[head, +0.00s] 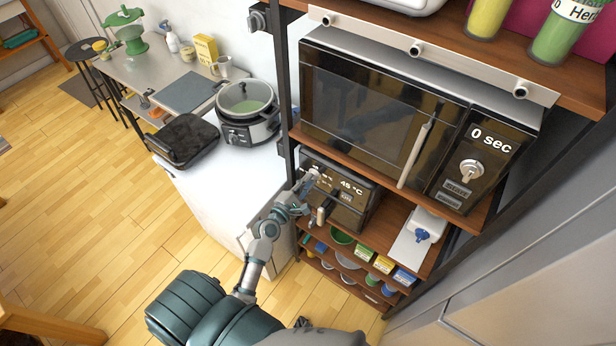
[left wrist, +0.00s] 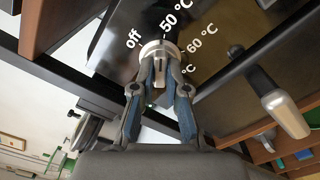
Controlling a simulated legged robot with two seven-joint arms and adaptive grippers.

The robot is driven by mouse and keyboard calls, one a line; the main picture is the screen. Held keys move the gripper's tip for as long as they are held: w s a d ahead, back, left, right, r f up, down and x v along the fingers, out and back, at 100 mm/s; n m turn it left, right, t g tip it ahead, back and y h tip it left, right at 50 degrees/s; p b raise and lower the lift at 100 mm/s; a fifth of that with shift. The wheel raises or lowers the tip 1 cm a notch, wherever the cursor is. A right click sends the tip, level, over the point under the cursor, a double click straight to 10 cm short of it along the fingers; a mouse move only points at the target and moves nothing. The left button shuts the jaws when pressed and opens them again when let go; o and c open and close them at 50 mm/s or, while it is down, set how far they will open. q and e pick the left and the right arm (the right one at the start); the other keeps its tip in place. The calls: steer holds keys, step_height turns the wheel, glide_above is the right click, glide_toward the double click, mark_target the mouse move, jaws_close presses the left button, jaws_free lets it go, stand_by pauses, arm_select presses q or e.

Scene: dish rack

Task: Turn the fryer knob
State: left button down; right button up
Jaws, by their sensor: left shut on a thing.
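The fryer (head: 352,211) is a dark box on the shelf below the microwave, with a display that seems to read 45 °C. Its knob (left wrist: 155,47) is a round silver piece in the left wrist view, ringed by the marks "off", "50 °C" and "60 °C". My left gripper (head: 311,178) is at the left part of the fryer front. In the left wrist view the left gripper (left wrist: 159,85) has its two fingers on either side of the knob's grip, shut on it. In the head view the gripper largely hides the knob. My right gripper is in no view.
The microwave (head: 370,105), with its own knob (head: 471,171), is right above the fryer. A silver-tipped handle (left wrist: 285,112) juts out beside the knob. A white counter (head: 215,170) with a cooker (head: 247,120) is to the left. Lower shelves hold bowls and small boxes.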

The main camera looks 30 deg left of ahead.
arm_select(q)
steer(key=n+p, duration=0.2)
steer(key=n, duration=0.4)
steer(key=shift+f+n, duration=0.1)
steer(key=shift+n, duration=0.2)
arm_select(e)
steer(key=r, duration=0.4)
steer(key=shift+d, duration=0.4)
arm_select(q)
steer(key=shift+d, duration=0.1)
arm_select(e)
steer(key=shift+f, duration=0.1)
arm_select(q)
steer(key=n+p, duration=0.3)
steer(key=shift+n, duration=0.4)
steer(key=c, duration=1.1)
jaws_free()
steer(key=shift+c, duration=0.2)
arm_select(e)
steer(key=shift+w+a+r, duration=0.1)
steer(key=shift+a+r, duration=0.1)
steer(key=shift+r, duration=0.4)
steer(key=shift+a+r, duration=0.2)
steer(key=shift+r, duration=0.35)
